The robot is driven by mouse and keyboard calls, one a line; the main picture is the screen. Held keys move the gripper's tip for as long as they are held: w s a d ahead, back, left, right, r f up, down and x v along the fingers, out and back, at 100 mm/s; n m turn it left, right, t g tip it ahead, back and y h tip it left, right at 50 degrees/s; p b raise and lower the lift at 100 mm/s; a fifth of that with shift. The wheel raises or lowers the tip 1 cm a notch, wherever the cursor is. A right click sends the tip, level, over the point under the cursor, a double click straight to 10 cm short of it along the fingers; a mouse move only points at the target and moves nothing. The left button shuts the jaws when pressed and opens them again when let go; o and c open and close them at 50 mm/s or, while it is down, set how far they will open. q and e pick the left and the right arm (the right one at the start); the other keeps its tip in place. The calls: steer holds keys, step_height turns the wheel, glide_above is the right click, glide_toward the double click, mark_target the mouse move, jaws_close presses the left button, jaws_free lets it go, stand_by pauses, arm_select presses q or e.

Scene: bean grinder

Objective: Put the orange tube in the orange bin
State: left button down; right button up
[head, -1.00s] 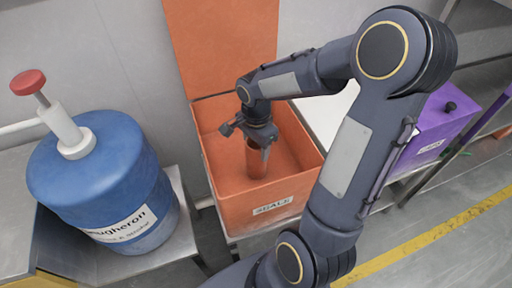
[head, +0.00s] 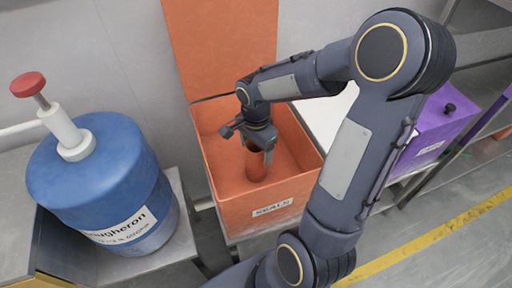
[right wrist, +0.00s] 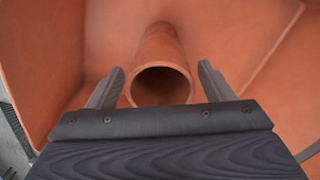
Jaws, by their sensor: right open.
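The orange tube (head: 256,164) stands inside the orange bin (head: 262,216), which has a label on its front and a raised lid (head: 222,45). In the right wrist view the open end of the tube (right wrist: 160,84) shows between and beyond the two fingers. The bin's inner walls (right wrist: 235,40) surround it. My right gripper (head: 258,148) is inside the bin's opening at the top of the tube. Its fingers (right wrist: 160,88) are open, with a gap on each side of the tube. My left gripper is not in view.
A blue drum (head: 100,180) with a red-topped pump (head: 28,84) stands on a metal table to the left. A purple box (head: 432,125) stands to the right. A yellow line (head: 440,235) crosses the grey floor at the right.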

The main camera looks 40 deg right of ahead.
step_height(320, 180, up, 12)
steer(key=p, duration=0.2)
steer(key=s+a+n+t+y, duration=0.3)
steer(key=s+a+n+t, duration=0.2)
steer(key=s+a+n, duration=0.5)
steer(key=shift+s+a+r+n+t+y, duration=0.2)
steer(key=shift+s+n+t+y, duration=0.15)
steer(key=shift+s+n, duration=1.85)
steer(key=shift+w+n, duration=0.5)
steer(key=shift+w, duration=0.05)
